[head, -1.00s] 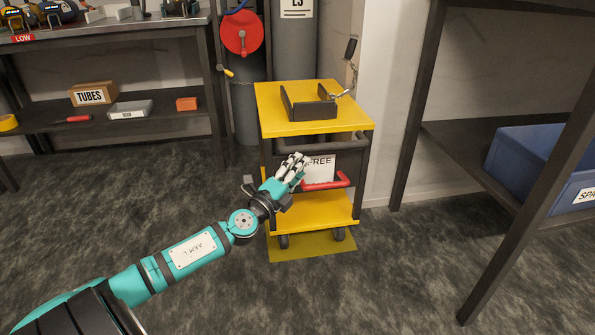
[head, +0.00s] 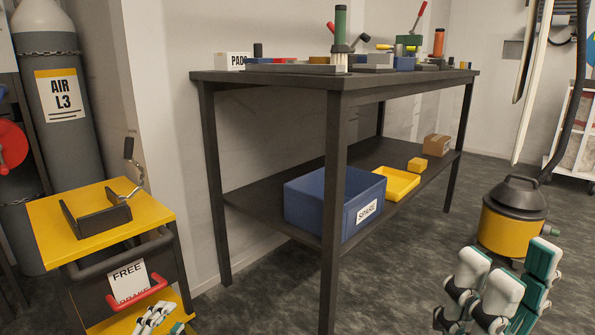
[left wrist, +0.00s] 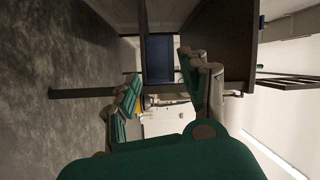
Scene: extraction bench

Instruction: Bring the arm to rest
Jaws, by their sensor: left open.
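My left gripper (head: 155,320) is at the bottom edge of the head view, in front of the yellow trolley and just below its red handle (head: 138,290). Only its pale fingers and a bit of teal show. In the left wrist view the left gripper (left wrist: 166,98) has its fingers spread wide, with nothing between them. My right gripper (head: 495,295) is at the lower right of the head view, over the floor. Its fingers point up and hold nothing that I can see. How far they are closed is unclear.
The yellow trolley (head: 75,232) stands at the left beside a grey gas cylinder (head: 60,115). A dark bench (head: 338,82) fills the middle, with a blue crate (head: 305,205) on its lower shelf. A yellow vacuum (head: 512,228) stands at the right. Floor is clear between bench and vacuum.

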